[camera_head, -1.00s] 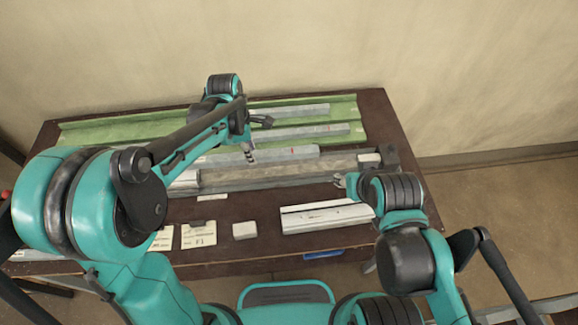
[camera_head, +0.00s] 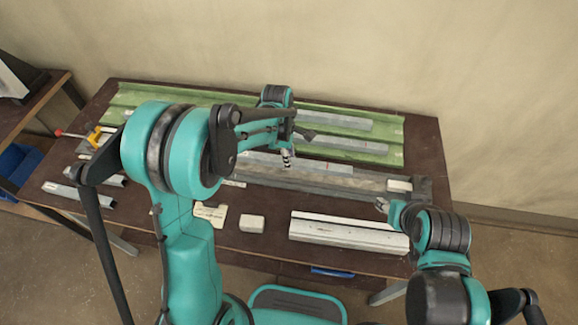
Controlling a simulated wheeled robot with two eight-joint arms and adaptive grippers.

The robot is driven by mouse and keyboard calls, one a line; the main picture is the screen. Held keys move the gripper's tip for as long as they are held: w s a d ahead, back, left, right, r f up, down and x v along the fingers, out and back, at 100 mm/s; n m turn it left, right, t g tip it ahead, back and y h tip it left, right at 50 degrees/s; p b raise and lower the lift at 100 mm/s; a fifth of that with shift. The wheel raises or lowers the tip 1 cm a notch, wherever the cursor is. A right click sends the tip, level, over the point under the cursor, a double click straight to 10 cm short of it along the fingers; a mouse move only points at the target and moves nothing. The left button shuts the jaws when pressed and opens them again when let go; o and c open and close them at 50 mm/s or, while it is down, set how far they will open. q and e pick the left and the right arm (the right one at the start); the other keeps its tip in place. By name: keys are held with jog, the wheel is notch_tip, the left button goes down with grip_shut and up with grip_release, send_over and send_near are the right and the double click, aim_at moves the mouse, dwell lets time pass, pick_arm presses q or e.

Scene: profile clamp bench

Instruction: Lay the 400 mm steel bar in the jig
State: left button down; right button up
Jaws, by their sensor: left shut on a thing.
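A grey steel bar (camera_head: 335,169) with a small red mark lies lengthwise along the back of the jig (camera_head: 330,185). I cannot tell whether it rests in the jig or hangs just above it. My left gripper (camera_head: 287,160) points down and is shut on the bar; my arm hides the bar's left part. The jig is a long grey channel with a pale block (camera_head: 399,185) at its right end. My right gripper (camera_head: 382,204) is near the jig's front right side, apart from the bar; its jaws are too small to read.
A pale profile (camera_head: 345,232) and a small block (camera_head: 252,222) lie in front. A yellow-and-red clamp (camera_head: 94,136) and short profiles (camera_head: 80,195) are at left, near a side table (camera_head: 50,92).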

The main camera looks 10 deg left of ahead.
aim_at(290, 173)
pick_arm(q)
jog(key=shift+w+a+f, duration=0.15)
jog(key=shift+w+f, duration=0.05)
jog(key=shift+w, duration=0.05)
jog(key=shift+f, duration=0.2)
jog(key=shift+f+b, duration=0.65)
jog(key=shift+f, duration=1.1)
jog(key=shift+f, duration=0.1)
jog(key=shift+f+b, duration=0.25)
jog(key=shift+b, duration=0.15)
jog(key=shift+s+f, duration=0.2)
jog(key=c, duration=1.3)
grip_release()
jog(key=shift+o, duration=0.2)
jog(key=shift+w+f, duration=0.15)
